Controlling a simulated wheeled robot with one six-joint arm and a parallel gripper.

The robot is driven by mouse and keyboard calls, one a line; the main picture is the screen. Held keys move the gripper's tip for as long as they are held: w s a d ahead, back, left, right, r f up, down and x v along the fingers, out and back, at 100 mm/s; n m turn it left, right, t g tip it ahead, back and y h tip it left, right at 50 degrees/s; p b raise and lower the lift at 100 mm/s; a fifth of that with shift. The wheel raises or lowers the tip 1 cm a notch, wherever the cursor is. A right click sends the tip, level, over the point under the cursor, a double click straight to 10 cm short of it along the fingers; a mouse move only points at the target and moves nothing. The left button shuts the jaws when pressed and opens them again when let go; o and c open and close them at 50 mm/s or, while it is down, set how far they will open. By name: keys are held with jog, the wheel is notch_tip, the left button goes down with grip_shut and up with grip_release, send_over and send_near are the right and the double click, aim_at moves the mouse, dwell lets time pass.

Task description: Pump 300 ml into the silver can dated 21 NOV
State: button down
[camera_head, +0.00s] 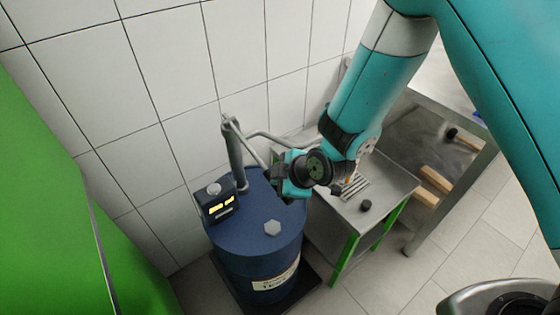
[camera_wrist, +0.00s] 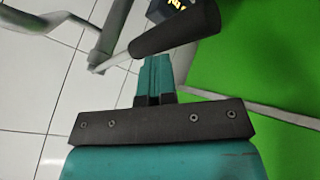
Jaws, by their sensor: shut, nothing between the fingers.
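The hand pump (camera_head: 234,150) stands on a blue drum (camera_head: 262,230). Its grey lever runs down to the right, where my arm hides its end. In the wrist view the lever's black grip (camera_wrist: 175,33) lies just beyond my gripper's fingertips (camera_wrist: 153,62), close to them; I cannot tell if they touch. The fingers are shut with nothing between them. In the head view my gripper (camera_head: 288,186) is above the drum's right side, partly hidden by my wrist. A dark display box (camera_head: 219,206) with yellow lit digits, unreadable here, sits on the drum. No silver can dated 21 NOV can be made out.
A metal side table (camera_head: 390,182) with a slotted grate and green legs stands right of the drum, a small black knob (camera_head: 365,206) on it. A workbench is behind it. A green panel (camera_head: 50,200) fills the left. White tiled wall is behind.

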jog(key=shift+s+f+b, duration=0.1)
jog(key=shift+f+b, duration=0.3)
jog(key=shift+f, duration=0.1)
dwell(0.3)
jog(key=shift+r, duration=0.1)
dwell(0.4)
notch_tip(320, 180, up, 10)
jog(key=w+p, duration=0.1)
jog(key=p, duration=0.5)
jog(key=shift+a+p, duration=0.3)
dwell(0.5)
jog(key=r+p, duration=0.1)
jog(key=r, duration=0.1)
jog(key=r+p, duration=0.2)
jog(key=r, duration=0.1)
jog(key=shift+w+a, duration=0.15)
jog(key=shift+w, duration=0.05)
dwell(0.3)
dwell(0.7)
